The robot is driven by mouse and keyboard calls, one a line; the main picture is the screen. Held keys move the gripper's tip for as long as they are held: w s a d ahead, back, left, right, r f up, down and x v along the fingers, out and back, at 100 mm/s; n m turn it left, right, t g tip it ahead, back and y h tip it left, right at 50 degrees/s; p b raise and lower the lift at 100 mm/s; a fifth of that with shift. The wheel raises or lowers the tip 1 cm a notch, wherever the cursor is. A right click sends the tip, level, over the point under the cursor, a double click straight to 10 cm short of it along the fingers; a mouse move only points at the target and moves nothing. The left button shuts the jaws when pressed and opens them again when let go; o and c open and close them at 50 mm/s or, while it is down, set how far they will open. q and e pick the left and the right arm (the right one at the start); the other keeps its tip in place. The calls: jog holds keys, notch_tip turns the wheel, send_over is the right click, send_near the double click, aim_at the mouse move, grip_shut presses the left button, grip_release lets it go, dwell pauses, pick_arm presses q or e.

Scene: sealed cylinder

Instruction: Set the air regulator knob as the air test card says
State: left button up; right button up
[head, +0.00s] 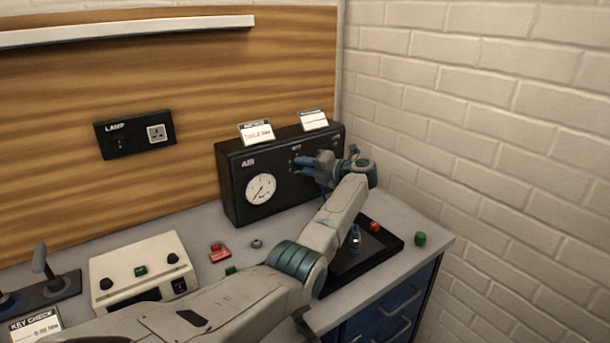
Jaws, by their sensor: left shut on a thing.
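The black air regulator box (235,205) stands at the back right of the bench, with a round white gauge (261,189) on its front. An air test card (257,133) stands on its top left, its small print hard to read. A second card (314,120) stands on its top right. My left gripper (303,163) is at the right half of the box's front, shut on what seems to be the regulator knob. The gripper and wrist hide the knob, so its setting cannot be seen. My right gripper is not in view.
A black tray (388,243) lies below my left arm, with a red piece (375,226) and a blue item (355,238). A green cap (420,239) sits near the right edge. A cream control box (105,270) stands front left. A brick wall (500,150) bounds the right.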

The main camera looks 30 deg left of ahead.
pick_arm(q)
jog(key=shift+f+m+y+b, duration=0.15)
jog(key=shift+m+y+b, duration=0.25)
jog(key=shift+m+b, duration=0.35)
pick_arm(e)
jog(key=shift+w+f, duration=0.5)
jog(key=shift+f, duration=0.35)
pick_arm(q)
jog(key=shift+m, duration=0.25)
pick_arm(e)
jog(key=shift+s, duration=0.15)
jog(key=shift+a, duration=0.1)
pick_arm(q)
jog(key=o, duration=1)
jog(key=shift+c, duration=0.2)
jog(key=shift+w+d+g, duration=0.1)
jog(key=shift+g, duration=0.2)
